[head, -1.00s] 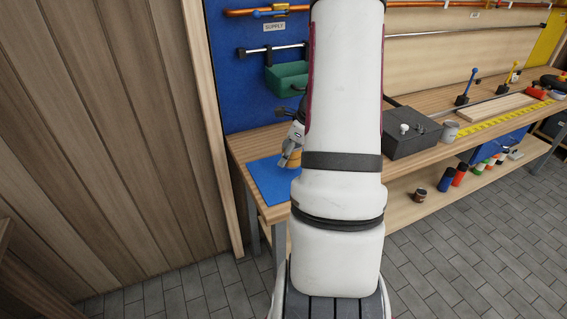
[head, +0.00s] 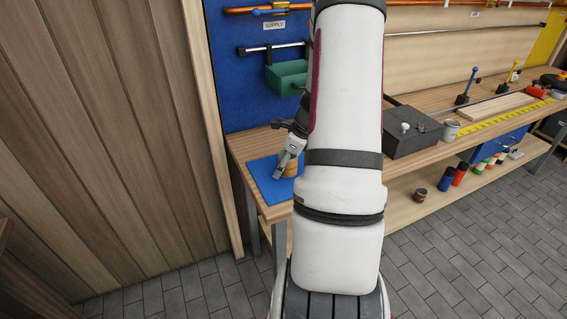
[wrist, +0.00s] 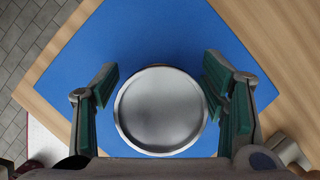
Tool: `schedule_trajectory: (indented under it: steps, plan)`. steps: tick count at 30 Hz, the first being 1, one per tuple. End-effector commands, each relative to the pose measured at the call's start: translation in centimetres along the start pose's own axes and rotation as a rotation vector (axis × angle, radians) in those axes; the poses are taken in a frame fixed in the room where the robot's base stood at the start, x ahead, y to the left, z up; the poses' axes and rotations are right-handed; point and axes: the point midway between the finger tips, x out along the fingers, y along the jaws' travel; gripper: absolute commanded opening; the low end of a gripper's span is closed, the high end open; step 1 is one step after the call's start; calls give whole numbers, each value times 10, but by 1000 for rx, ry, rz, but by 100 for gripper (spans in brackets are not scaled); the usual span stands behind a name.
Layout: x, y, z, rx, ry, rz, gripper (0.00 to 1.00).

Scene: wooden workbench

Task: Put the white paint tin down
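A round tin (wrist: 160,108) with a grey metal lid stands between my gripper's fingers in the wrist view, above the blue mat (wrist: 160,30). In the head view the tin's side (head: 291,165) looks orange-tan rather than white, and it appears to stand upright on the mat (head: 266,182). My gripper (wrist: 161,85) is open around the tin, one green-padded finger on each side. Narrow gaps show between the lid and the pads. In the head view my gripper (head: 281,172) slants down over the tin, partly covering it.
A grey-white tin (head: 451,130) stands beside a dark box (head: 411,137) farther right on the workbench. A green bin (head: 286,76) hangs on the blue panel behind. Several tins stand on the lower shelf. The mat around the tin is clear.

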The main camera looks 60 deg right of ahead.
Motion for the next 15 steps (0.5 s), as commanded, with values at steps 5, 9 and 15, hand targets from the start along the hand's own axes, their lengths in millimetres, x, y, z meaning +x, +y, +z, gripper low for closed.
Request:
schedule_trajectory:
  steps: [5,9,15]
  plan:
    - [0,0,0,0,0,0,66]
    - [-8,-1,2,-1,0,-2,66]
    - [-44,-1,2,-2,0,-5,66]
